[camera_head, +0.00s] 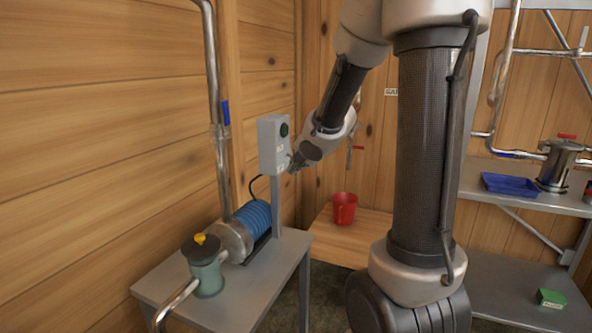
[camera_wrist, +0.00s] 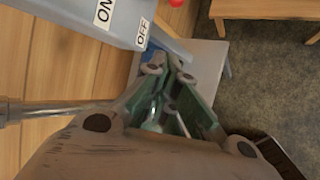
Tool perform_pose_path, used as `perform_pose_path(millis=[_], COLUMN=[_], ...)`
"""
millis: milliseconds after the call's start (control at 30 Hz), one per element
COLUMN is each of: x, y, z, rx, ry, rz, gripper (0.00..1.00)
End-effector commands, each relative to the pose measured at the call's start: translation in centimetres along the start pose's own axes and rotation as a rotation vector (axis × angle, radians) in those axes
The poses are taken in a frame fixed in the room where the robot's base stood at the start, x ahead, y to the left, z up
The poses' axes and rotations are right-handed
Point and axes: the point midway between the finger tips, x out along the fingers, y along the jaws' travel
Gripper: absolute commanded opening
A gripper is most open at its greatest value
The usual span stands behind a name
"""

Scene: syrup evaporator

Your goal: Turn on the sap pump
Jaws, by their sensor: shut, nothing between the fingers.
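The sap pump (camera_head: 256,219) has a blue finned motor and a metal head, and it sits on a grey metal table (camera_head: 207,314). A grey switch box (camera_head: 271,146) stands on a post behind it, with a dark green round button (camera_head: 284,129) on its face. The box (camera_wrist: 85,18) also shows at the top left of the wrist view, with ON and OFF labels. My gripper (camera_head: 292,168) is shut and empty at the lower part of the box face; contact cannot be told. Its fingertips (camera_wrist: 170,73) lie below the OFF label in the wrist view. Any lower button is hidden.
A red bucket (camera_head: 344,208) is on a low wooden table (camera_head: 325,239). Shelves with a blue tray (camera_head: 510,184) and a metal pot (camera_head: 559,165) are at right.

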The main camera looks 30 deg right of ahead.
Motion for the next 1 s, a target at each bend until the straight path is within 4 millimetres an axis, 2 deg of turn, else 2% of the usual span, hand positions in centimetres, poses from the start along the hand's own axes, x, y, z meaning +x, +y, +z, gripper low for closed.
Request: perform_pose_path(millis=[367, 533, 667, 900, 1000], x=[0.0, 1.1, 3.3, 8.6, 10.2], y=[0.0, 0.0, -0.1, -0.1, -0.1], z=[0.0, 0.0, 0.0, 0.0, 0.3], rx=[-0.020, -0.018, -0.018, -0.017, -0.016], ry=[-0.001, 0.000, 0.001, 0.001, -0.003], rz=[-0.002, -0.002, -0.004, -0.006, -0.003], gripper=[0.00, 0.00, 0.00, 0.00, 0.00])
